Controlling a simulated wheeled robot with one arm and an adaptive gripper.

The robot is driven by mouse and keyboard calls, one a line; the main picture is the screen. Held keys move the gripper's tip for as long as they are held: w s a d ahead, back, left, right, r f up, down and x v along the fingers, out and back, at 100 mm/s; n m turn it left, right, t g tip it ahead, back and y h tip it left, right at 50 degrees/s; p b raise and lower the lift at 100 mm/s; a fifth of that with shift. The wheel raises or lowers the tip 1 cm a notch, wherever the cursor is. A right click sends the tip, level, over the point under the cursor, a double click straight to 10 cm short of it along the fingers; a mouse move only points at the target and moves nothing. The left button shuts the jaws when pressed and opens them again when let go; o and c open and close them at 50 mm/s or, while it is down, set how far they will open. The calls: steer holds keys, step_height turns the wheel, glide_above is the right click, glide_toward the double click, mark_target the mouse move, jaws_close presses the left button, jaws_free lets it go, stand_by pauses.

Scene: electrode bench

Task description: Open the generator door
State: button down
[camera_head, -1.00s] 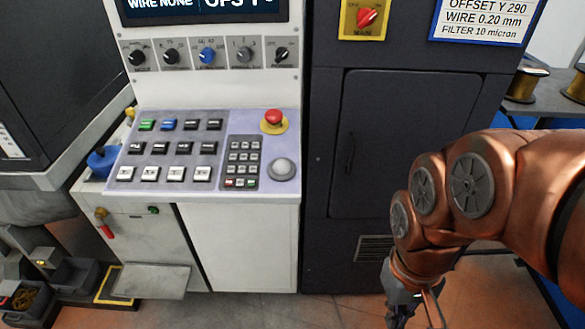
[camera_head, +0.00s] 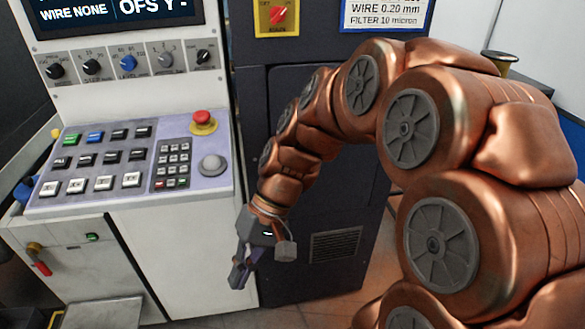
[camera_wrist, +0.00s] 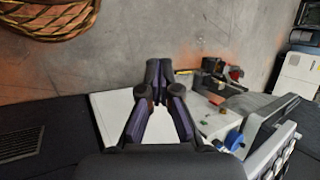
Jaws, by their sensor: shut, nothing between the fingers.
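The generator door is a dark grey panel (camera_head: 350,185) on the dark cabinet right of the control console. It looks closed and flush, and my arm covers much of it, so its handle is hidden. My gripper (camera_head: 238,280) is shut and empty, pointing down. In the head view it appears in front of the white console's lower right edge, below and left of the door. In the wrist view, its dark fingers (camera_wrist: 158,70) meet at the tips, over grey floor.
The console's button panel (camera_head: 130,165) with a red stop button (camera_head: 203,118) stands to the left. A vent (camera_head: 335,245) sits below the door.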

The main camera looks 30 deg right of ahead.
steer(key=w+d+f+m+t+y+b, duration=0.1)
steer(key=w+d+m+t+y+b, duration=0.55)
steer(key=w+d, duration=0.85)
steer(key=w+d+f+m+t+h+b, duration=0.15)
steer(key=d+t, duration=0.35)
steer(key=d, duration=0.5)
steer(key=w+d+f+m+t+h, duration=0.15)
steer(key=d+t, duration=0.35)
steer(key=d, duration=0.5)
steer(key=x, duration=1)
steer(key=shift+w+r+n, duration=0.15)
steer(key=shift+r+n, duration=0.15)
steer(key=shift+n, duration=0.05)
steer(key=shift+d+g, duration=0.1)
steer(key=shift+g, duration=0.15)
